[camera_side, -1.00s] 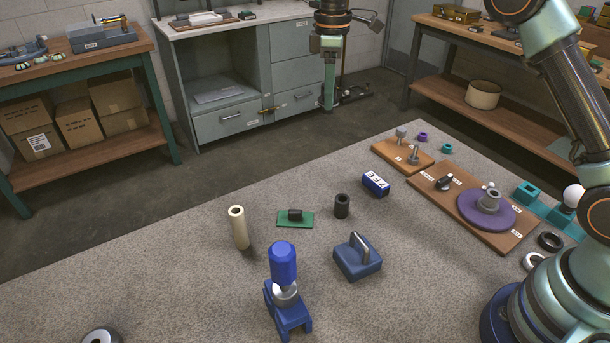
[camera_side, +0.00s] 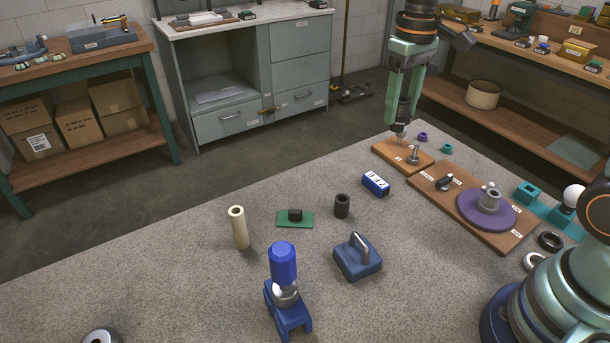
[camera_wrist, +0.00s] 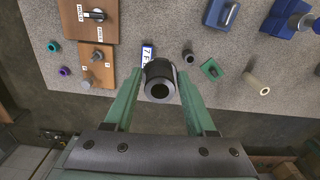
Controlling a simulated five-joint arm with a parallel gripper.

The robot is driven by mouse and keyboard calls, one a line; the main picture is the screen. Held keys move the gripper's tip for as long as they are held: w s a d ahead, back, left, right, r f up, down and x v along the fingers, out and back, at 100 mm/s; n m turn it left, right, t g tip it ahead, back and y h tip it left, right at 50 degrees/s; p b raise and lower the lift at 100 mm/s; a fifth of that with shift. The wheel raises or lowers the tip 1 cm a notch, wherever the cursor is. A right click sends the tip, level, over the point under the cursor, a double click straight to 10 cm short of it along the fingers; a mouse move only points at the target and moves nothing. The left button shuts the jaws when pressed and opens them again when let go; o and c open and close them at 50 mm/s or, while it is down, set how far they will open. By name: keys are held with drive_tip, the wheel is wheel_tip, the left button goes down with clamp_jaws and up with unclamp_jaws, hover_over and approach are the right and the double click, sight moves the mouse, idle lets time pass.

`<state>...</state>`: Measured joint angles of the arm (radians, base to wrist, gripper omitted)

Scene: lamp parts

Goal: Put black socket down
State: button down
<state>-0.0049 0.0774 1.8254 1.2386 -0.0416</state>
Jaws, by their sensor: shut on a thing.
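My gripper (camera_side: 403,98) is shut on the black socket (camera_side: 404,112), a dark hollow cylinder. In the wrist view the black socket (camera_wrist: 149,84) sits between the two green fingers, its open end facing the camera. In the side view the socket's lower end appears in line with the small wooden board (camera_side: 388,154) and its metal pegs. I cannot tell how far apart they are in depth. In the wrist view that board (camera_wrist: 88,76) lies up and left of the socket.
A larger board (camera_side: 455,205) carries a purple disc (camera_side: 471,214) and a black knob. A second black cylinder (camera_side: 341,206), a blue labelled block (camera_side: 376,183), a green plate (camera_side: 283,219) and a cream tube (camera_side: 239,230) stand on the grey table. The left of the table is mostly clear.

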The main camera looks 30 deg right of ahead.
drive_tip(key=shift+s+d+f, duration=0.1)
drive_tip(key=shift+s, duration=0.3)
drive_tip(key=shift+m, duration=0.3)
drive_tip(key=s+f, duration=0.3)
drive_tip(key=f, duration=0.1)
drive_tip(key=shift+s+f, duration=0.25)
drive_tip(key=shift+s, duration=0.1)
drive_tip(key=shift+w+r, duration=0.1)
drive_tip(key=shift+w, duration=0.05)
drive_tip(key=w+a+r+n, duration=0.1)
drive_tip(key=w+a+n, duration=0.1)
drive_tip(key=w+n, duration=0.3)
drive_tip(key=w+a+r+n, duration=0.2)
drive_tip(key=w+n, duration=0.3)
drive_tip(key=w, duration=0.9)
drive_tip(key=shift+w+a+r, duration=0.25)
drive_tip(key=shift+a+r, duration=0.05)
drive_tip(key=shift+a, duration=0.15)
drive_tip(key=shift+f, duration=0.1)
wheel_tip(320, 180, down, 19)
drive_tip(key=shift+f, duration=0.2)
drive_tip(key=shift+f, duration=0.25)
